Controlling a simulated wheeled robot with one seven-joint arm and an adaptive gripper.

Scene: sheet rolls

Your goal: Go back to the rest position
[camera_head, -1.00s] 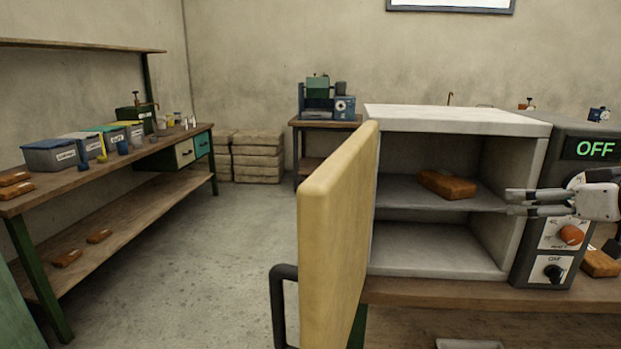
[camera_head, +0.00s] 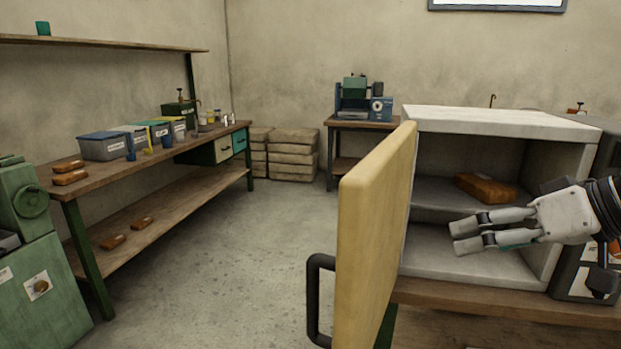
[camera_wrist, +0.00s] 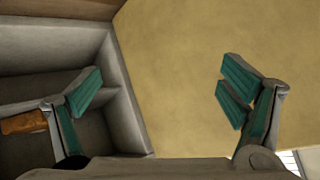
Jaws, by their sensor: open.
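My gripper (camera_head: 470,232) is in front of the open white cabinet (camera_head: 500,122) at the right of the head view. Its fingers point left toward the open door and hold nothing. In the wrist view, my gripper (camera_wrist: 160,95) shows its green finger pads wide apart, with the yellow door panel behind them. An orange-brown block (camera_head: 487,188) lies on the cabinet's middle shelf, behind and above the fingers. The same block (camera_wrist: 22,123) shows at the left edge of the wrist view, outside the fingers.
The cabinet's thick yellow door (camera_head: 375,240) stands open with a black handle (camera_head: 318,300), close to my fingers. A long workbench (camera_head: 150,168) with bins and blocks runs along the left. A green machine (camera_head: 45,290) stands at the lower left. The floor (camera_head: 230,270) between is clear.

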